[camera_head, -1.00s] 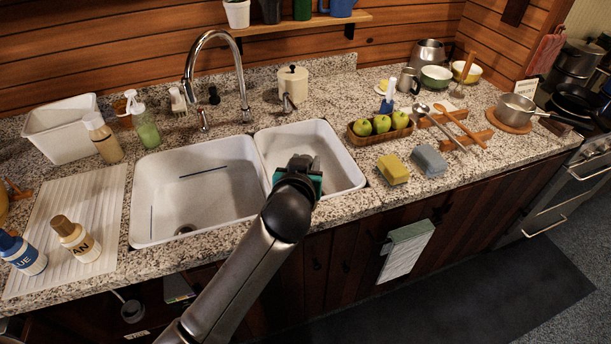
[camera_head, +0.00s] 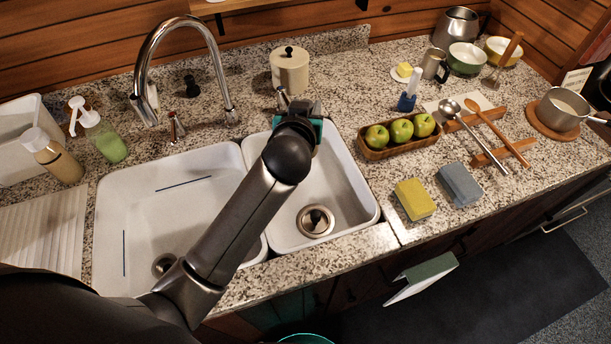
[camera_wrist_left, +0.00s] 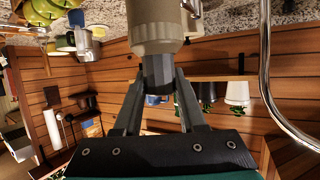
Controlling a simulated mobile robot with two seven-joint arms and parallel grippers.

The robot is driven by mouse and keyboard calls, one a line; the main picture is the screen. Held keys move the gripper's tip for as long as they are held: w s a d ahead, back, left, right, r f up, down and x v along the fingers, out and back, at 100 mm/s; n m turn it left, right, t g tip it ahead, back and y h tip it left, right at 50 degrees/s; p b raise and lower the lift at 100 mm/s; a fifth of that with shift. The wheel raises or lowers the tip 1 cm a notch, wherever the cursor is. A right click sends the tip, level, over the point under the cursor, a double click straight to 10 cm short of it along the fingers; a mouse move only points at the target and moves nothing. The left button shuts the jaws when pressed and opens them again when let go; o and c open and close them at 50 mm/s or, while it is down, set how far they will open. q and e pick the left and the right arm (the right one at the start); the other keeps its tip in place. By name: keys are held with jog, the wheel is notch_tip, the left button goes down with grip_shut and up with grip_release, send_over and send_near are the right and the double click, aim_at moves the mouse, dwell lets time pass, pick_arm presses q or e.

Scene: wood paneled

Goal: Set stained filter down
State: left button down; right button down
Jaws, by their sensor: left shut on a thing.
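My left gripper (camera_head: 303,108) is over the back part of the small right sink basin (camera_head: 366,210), in front of the beige lidded canister (camera_head: 290,70). In the left wrist view, my left gripper (camera_wrist_left: 160,82) is shut on a short dark cylindrical piece (camera_wrist_left: 158,72). This appears to be the filter; I cannot make out stains on it. In the head view it is mostly hidden by the gripper. The beige canister (camera_wrist_left: 156,20) stands just beyond the fingertips in the upside-down wrist view. My right gripper is not clearly visible.
The curved faucet (camera_head: 150,60) rises behind the large left basin (camera_head: 140,205). A small metal tap (camera_head: 283,98) stands by the canister. An apple tray (camera_head: 385,149), yellow sponge (camera_head: 414,199) and grey sponge (camera_head: 460,185) sit right of the small basin.

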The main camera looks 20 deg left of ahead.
pick_arm(q)
notch_tip(320, 180, down, 14)
jog(key=b, duration=0.3)
jog(key=shift+s+d+f, duration=0.1)
jog(key=shift+s, duration=0.05)
jog(key=shift+f+b, duration=1.15)
jog(key=shift+f, duration=1.5)
jog(key=shift+f+b, duration=0.2)
jog(key=shift+b, duration=0.1)
jog(key=shift+c, duration=2.4)
grip_release()
jog(key=p+v, duration=0.1)
jog(key=v, duration=1.1)
jog(key=shift+r+p, duration=0.2)
jog(key=shift+p, duration=0.1)
